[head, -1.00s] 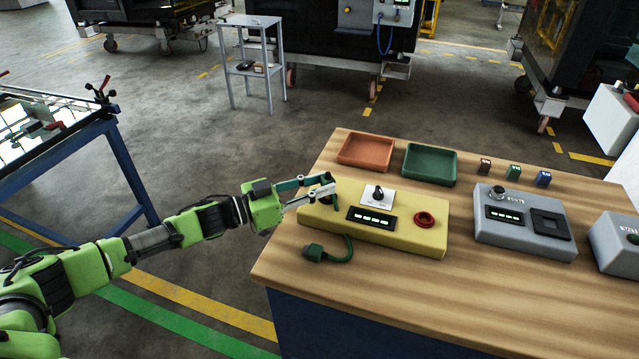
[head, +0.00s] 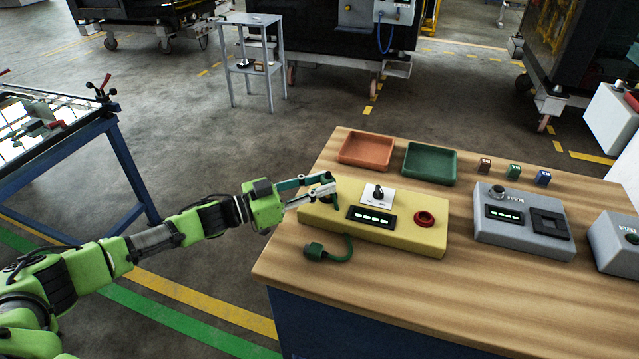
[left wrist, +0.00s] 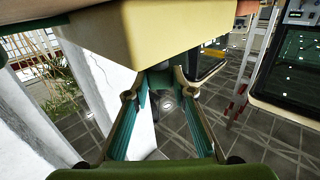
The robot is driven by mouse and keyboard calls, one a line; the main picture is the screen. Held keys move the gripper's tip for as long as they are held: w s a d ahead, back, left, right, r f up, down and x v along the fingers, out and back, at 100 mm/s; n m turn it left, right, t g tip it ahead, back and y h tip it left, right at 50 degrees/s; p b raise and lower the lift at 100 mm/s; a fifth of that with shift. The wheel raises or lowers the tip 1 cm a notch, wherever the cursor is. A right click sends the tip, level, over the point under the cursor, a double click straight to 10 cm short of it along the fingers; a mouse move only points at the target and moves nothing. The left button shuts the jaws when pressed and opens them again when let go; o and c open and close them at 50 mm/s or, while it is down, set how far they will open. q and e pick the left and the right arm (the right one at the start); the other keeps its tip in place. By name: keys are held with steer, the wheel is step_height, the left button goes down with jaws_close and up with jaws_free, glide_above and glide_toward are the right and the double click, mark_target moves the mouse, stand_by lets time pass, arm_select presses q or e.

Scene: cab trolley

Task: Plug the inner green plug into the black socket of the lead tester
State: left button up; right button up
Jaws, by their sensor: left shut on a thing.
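A dark green plug (head: 314,251) lies on the wooden table near its front left edge. Its short green cord (head: 345,248) curves to the front of a yellow box (head: 400,234). My left gripper (head: 326,187) is at the box's back left end, its fingers shut on a small dark green piece (head: 326,177). The fingers mostly hide this piece, so I cannot tell whether it is a plug. In the left wrist view the yellow box (left wrist: 185,30) fills the top, above the fingers (left wrist: 160,92). A grey box (head: 520,233) with a square black recess (head: 550,225) stands to the right. My right gripper is out of view.
The yellow box carries a black knob (head: 378,193), a lit display (head: 371,218) and a red ring (head: 425,218). An orange tray (head: 366,163), a green tray (head: 430,178) and small coloured blocks (head: 514,171) stand behind. Another grey box (head: 612,250) is at far right. The table front is mostly clear.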

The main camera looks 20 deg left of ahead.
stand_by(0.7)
arm_select(q)
steer(key=shift+f+b, duration=0.3)
steer(key=shift+f, duration=0.7)
stand_by(0.3)
steer(key=o, duration=1.2)
